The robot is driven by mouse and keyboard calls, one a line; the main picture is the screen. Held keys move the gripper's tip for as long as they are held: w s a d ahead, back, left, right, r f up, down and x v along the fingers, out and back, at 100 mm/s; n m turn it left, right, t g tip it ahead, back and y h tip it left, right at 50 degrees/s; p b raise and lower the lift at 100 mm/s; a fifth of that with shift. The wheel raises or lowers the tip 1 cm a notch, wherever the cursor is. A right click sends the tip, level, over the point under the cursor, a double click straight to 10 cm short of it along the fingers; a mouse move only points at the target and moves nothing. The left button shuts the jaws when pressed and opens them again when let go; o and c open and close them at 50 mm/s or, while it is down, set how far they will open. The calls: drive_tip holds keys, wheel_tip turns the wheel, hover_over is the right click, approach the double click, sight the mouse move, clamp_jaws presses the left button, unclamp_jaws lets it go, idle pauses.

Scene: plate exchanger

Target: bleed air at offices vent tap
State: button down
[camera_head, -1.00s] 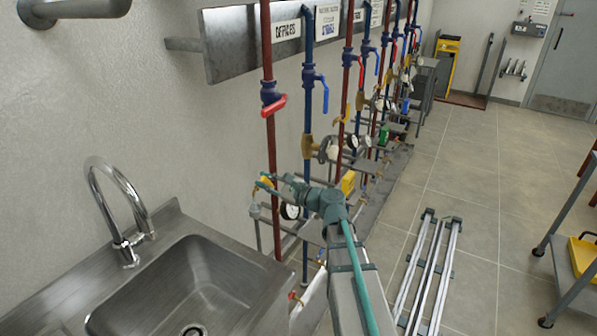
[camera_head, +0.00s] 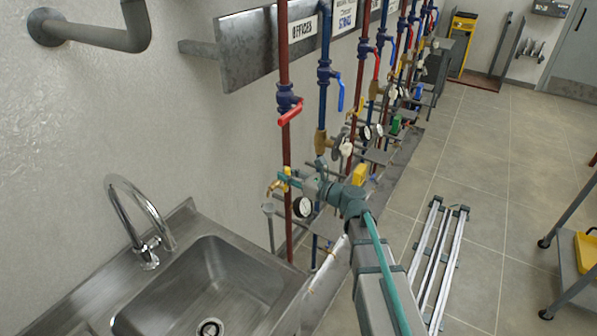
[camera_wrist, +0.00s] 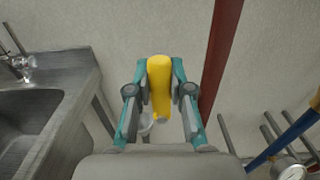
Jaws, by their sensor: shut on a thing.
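The offices sign (camera_head: 303,28) is on the grey board beside a red pipe (camera_head: 284,65). Low on this pipe is a small brass vent tap (camera_head: 275,187) with a yellow handle. My gripper (camera_head: 284,177) reaches in from the right at the tap. In the wrist view the yellow handle (camera_wrist: 159,88) stands between both teal fingers of my gripper (camera_wrist: 160,70), which are shut on it. The tap body is mostly hidden behind the handle and fingers. I cannot tell from the views how far the handle is turned.
A steel sink (camera_head: 190,285) stands left of the tap. A red lever valve (camera_head: 290,110) is above it, and a dial gauge (camera_head: 303,207) is close by. More blue and red pipes stand behind. A long white-railed frame (camera_head: 440,250) lies on the open floor at right.

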idle(0.3)
drive_tip(key=c, duration=1)
unclamp_jaws()
drive_tip(key=v, duration=1.2)
